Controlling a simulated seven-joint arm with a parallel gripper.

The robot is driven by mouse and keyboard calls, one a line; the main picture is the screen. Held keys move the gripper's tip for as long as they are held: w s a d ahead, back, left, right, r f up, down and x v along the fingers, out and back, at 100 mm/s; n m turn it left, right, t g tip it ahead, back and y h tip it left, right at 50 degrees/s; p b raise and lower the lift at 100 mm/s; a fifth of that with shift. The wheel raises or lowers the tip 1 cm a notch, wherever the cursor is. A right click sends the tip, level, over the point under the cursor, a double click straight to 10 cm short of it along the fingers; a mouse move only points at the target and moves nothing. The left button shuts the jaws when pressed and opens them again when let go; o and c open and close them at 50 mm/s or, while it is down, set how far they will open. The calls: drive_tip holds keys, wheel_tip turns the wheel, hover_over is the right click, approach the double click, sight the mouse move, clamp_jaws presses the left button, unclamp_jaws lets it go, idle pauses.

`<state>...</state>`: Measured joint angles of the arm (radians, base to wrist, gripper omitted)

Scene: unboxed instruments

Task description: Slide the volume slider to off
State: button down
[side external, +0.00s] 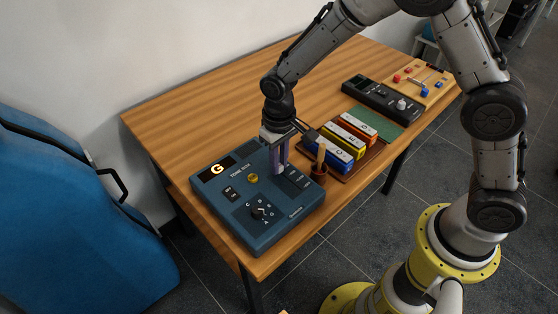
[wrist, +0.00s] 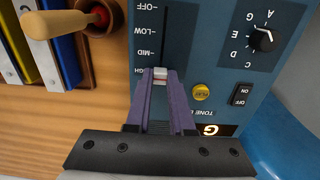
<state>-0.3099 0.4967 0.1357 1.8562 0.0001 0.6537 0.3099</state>
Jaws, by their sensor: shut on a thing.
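The blue tone box (side external: 228,205) stands on the near left part of the table with its display lit with a "G". Its volume slider track (wrist: 165,28) shows in the wrist view, marked OFF, LOW, MID and HIGH. The pale slider knob (wrist: 160,71) sits at the HIGH end, below MID in the picture. My gripper (wrist: 160,79) points down at the box with its purple fingers shut on the knob. In the side view my gripper (side external: 279,171) hides the knob and part of the track.
A brown cup (side external: 318,174) with a wooden-handled mallet (side external: 321,155) stands close beside the box. Coloured chime bars (side external: 350,143), a black device (side external: 382,99) and a wooden board (side external: 424,84) lie farther along. The back left of the table (side external: 190,115) is clear.

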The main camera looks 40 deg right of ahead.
sight(302, 191)
drive_tip(key=s, duration=0.8)
drive_tip(key=shift+r, duration=0.1)
drive_tip(key=c, duration=0.8)
unclamp_jaws()
drive_tip(key=shift+o, duration=0.2)
wheel_tip(302, 191, up, 14)
